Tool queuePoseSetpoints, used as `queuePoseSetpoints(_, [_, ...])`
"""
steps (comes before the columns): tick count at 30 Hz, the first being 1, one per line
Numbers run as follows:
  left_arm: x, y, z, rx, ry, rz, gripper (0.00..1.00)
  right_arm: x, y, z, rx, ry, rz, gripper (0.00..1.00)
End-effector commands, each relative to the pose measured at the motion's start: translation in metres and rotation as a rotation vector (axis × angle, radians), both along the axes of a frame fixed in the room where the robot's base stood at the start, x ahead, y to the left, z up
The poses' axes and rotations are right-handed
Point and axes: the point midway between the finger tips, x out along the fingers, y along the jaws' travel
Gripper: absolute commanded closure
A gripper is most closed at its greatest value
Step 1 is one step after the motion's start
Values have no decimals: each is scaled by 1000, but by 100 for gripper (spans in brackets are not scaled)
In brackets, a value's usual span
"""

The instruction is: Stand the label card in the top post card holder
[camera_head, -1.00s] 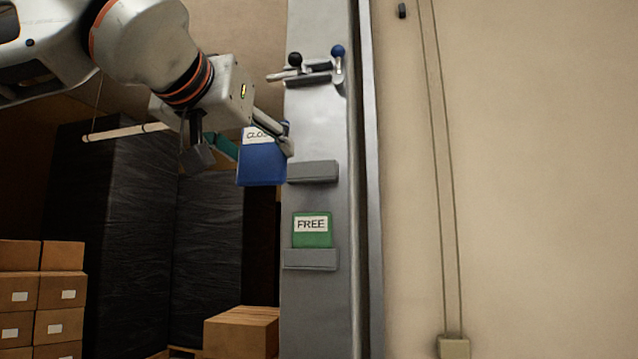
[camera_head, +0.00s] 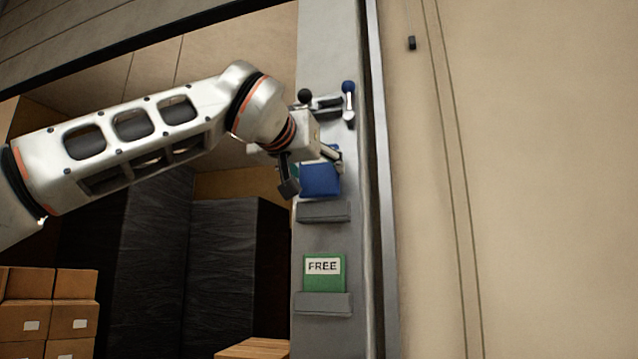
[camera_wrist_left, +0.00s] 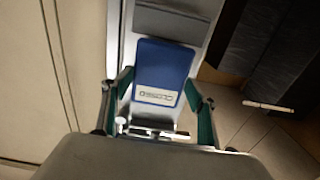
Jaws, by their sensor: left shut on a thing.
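A blue label card (camera_head: 320,181) is held in my left gripper (camera_head: 318,172), just above the top post card holder (camera_head: 323,212), a grey pocket on the metal post. In the left wrist view the card (camera_wrist_left: 162,66) sits between the two green-lined fingers (camera_wrist_left: 160,105), with a white label strip that seems to read CLOSED. The holder (camera_wrist_left: 172,22) shows beyond the card's far edge there. In the head view the gripper hides the card's upper part, and I cannot tell whether its lower edge touches the holder. My right gripper is not in view.
A lower holder (camera_head: 323,304) carries a green FREE card (camera_head: 324,273). Levers with black and blue knobs (camera_head: 348,88) stick out from the post (camera_head: 312,240) just above my gripper. Stacked boxes (camera_head: 50,305) and dark wrapped stacks (camera_head: 235,270) stand at the left. The right wall is mostly bare.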

Motion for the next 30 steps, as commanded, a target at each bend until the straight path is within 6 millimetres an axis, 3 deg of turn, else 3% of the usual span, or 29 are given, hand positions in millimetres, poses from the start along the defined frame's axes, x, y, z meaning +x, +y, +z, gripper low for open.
queuePoseSetpoints(3, [18, -7, 3, -1, 0, -1, 66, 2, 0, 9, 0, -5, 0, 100])
queuePoseSetpoints(7, [27, -9, 2, -1, -2, 0, 66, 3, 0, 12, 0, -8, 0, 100])
queuePoseSetpoints(11, [29, -9, -3, 1, -1, 0, 66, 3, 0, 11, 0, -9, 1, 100])
queuePoseSetpoints(18, [30, -9, -35, 1, 2, -1, 66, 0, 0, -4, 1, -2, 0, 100])
queuePoseSetpoints(30, [29, -9, -37, 0, 0, 0, 66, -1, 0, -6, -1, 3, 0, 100])
